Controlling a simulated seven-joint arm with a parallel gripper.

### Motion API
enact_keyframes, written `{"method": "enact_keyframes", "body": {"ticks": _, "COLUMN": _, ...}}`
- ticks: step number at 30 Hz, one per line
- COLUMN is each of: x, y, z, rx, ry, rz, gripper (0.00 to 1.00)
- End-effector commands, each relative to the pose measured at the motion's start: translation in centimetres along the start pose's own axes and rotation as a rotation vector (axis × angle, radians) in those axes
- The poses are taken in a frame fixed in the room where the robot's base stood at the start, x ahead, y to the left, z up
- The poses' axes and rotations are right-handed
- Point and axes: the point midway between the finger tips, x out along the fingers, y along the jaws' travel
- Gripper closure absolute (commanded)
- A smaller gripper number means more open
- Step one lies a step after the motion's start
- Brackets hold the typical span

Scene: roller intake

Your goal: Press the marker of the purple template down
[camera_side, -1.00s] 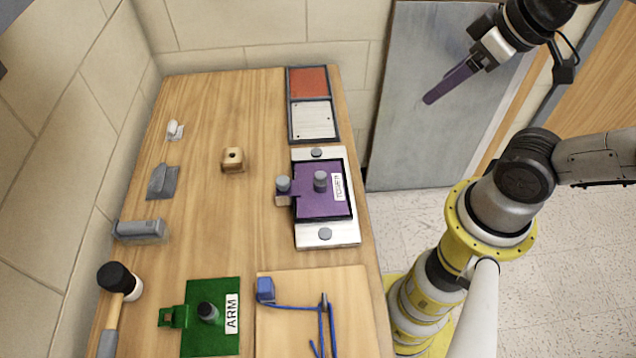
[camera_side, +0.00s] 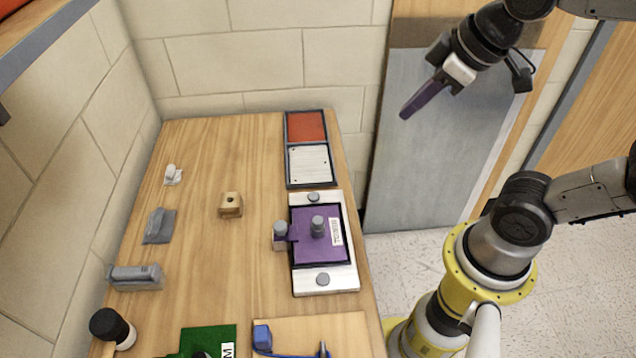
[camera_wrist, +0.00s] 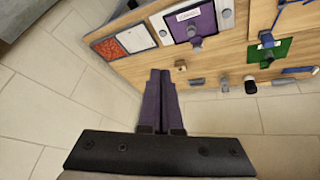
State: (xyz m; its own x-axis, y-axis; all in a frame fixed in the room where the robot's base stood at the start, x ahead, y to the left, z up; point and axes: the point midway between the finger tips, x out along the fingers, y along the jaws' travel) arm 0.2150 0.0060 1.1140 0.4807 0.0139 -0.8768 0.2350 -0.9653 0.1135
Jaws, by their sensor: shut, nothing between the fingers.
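The purple template (camera_side: 333,254) sits in a dark frame on a white plate (camera_side: 341,282) at the right side of the wooden table. A grey knob (camera_side: 318,226) stands on it, and a grey-topped marker (camera_side: 281,230) stands at its left edge. A white label is on its right side. The template also shows in the wrist view (camera_wrist: 188,27). My gripper (camera_side: 405,114) has purple fingers and is shut and empty, high above and beyond the table's right edge. In the wrist view its fingers (camera_wrist: 159,75) lie together, apart from everything.
A red and white two-part tray (camera_side: 288,165) lies behind the template. A tan block (camera_side: 230,205), grey pieces (camera_side: 137,277), a black-headed hammer (camera_side: 108,325), a green template (camera_side: 200,338) and a board with blue parts (camera_side: 345,328) are around.

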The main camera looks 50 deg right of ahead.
Motion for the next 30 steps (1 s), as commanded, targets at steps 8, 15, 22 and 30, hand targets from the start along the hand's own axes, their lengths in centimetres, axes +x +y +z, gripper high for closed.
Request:
{"method": "enact_keyframes", "body": {"ticks": 8, "x": 7.8, "y": -2.0, "z": -6.0, "rx": -0.28, "ry": -0.165, "rz": -0.103, "gripper": 1.0}}
{"method": "enact_keyframes", "body": {"ticks": 15, "x": 16.6, "y": -6.1, "z": -6.6, "rx": -0.454, "ry": -0.342, "rz": -0.201, "gripper": 1.0}}
{"method": "enact_keyframes", "body": {"ticks": 22, "x": 19.9, "y": -8.3, "z": -4.5, "rx": -0.504, "ry": -0.446, "rz": -0.241, "gripper": 1.0}}
{"method": "enact_keyframes", "body": {"ticks": 30, "x": 21.6, "y": -8.7, "z": -3.5, "rx": -0.509, "ry": -0.451, "rz": -0.244, "gripper": 1.0}}
